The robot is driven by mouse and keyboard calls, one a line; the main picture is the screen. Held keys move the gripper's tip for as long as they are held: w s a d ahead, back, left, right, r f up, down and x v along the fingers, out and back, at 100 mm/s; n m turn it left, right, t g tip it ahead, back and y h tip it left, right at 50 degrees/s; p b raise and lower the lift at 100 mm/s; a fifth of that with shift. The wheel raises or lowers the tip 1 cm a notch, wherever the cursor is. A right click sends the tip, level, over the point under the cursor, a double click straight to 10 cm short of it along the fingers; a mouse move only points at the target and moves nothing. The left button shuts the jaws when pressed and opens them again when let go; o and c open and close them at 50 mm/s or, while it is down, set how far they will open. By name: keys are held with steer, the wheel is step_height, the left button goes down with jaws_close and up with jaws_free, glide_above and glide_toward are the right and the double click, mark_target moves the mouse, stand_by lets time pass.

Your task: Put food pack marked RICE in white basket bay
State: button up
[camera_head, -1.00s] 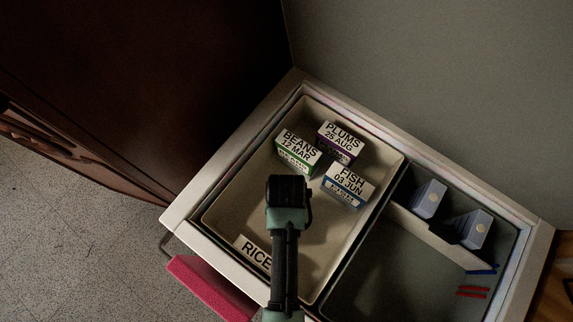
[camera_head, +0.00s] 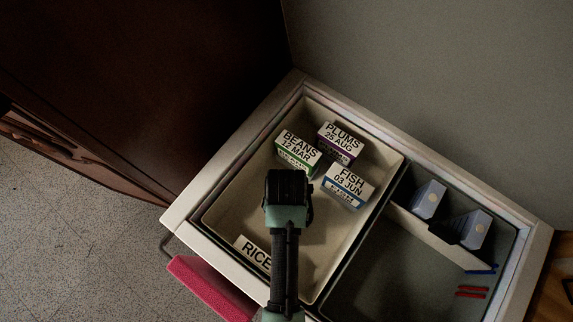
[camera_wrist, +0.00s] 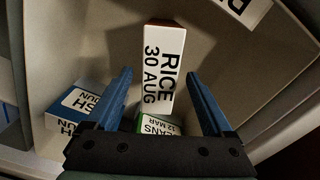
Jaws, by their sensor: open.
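The pack marked RICE 30 AUG (camera_wrist: 160,72) is a white box seen in the wrist view, ahead of and between my fingers. My gripper (camera_wrist: 162,90) is open, with a blue finger on each side and a visible gap to the pack. In the head view my wrist hides this pack; I cannot tell whether it rests on the floor. The white bay (camera_head: 232,208) is the pale left bay of the drawer, and my gripper is over it. A white RICE label (camera_head: 253,253) shows at its near left wall.
Packs marked BEANS (camera_head: 298,150), PLUMS (camera_head: 340,142) and FISH (camera_head: 347,185) stand in the pale bay. A pink-red bar (camera_head: 210,288) lies outside the drawer.

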step_height(320, 180, up, 9)
steer(key=shift+r+p, duration=0.15)
steer(key=shift+p, duration=0.2)
stand_by(0.4)
